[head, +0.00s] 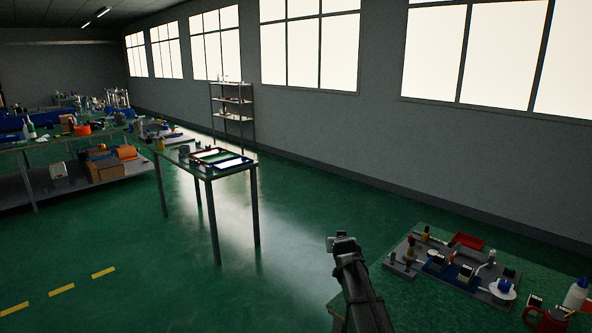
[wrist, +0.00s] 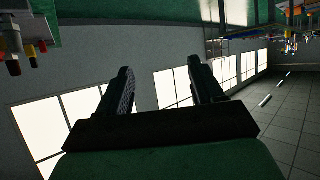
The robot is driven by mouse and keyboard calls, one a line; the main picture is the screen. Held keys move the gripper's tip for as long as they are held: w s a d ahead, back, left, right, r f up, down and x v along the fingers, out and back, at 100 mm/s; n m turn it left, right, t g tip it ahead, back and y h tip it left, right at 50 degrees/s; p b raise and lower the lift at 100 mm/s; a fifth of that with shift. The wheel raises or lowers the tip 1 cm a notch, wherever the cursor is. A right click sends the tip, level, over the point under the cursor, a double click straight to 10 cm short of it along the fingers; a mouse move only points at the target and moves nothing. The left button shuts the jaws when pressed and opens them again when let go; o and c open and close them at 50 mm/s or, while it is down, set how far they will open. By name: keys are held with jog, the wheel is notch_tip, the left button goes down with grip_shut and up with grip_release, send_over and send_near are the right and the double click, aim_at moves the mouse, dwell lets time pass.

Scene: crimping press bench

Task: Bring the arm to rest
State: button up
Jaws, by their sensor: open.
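My gripper (wrist: 160,88) shows in the wrist view with its two dark fingers apart and nothing between them. In that view the room appears upside down, with windows behind the fingers. In the head view my arm rises from the bottom, right of centre, and its end (head: 343,243) stands left of the near bench and apart from the things on it. The fingertips are too small to make out there.
The near bench (head: 400,305) at lower right carries a grey fixture plate (head: 425,266), a red tray (head: 467,241), a white bottle (head: 576,294) and a red-handled tool (head: 545,318). Another table (head: 236,170) with trays stands farther left. Green floor (head: 140,250) lies open between.

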jog(key=s+a+f+n+y, duration=0.1)
jog(key=a+f+y, duration=0.1)
jog(key=a, duration=0.6)
jog(key=s+a+f+n+y, duration=0.1)
jog(key=a+f+n, duration=0.1)
jog(key=a, duration=0.7)
jog(key=s+a+f+g, duration=0.2)
jog(key=s+f, duration=0.3)
jog(key=f, duration=0.3)
jog(key=s+d+f+m+g+h, duration=0.1)
jog(key=s+d+f+g, duration=0.45)
jog(key=s+f, duration=0.75)
jog(key=s+d+f+g+h, duration=0.1)
jog(key=s+d+f+g, duration=0.2)
jog(key=s+d+f, duration=0.8)
jog(key=s+d+f+g, duration=0.1)
jog(key=s+f+g, duration=0.2)
jog(key=s, duration=0.9)
jog(key=s+d+f+m+g, duration=0.1)
jog(key=s+f+g, duration=0.2)
jog(key=s, duration=0.9)
jog(key=s+d+f+g, duration=0.2)
jog(key=s+f, duration=0.4)
jog(key=s, duration=0.6)
jog(key=shift+s+f+g, duration=0.2)
jog(key=shift+s+g, duration=0.15)
jog(key=shift+g, duration=0.2)
jog(key=shift+o, duration=0.4)
jog(key=shift+w, duration=0.1)
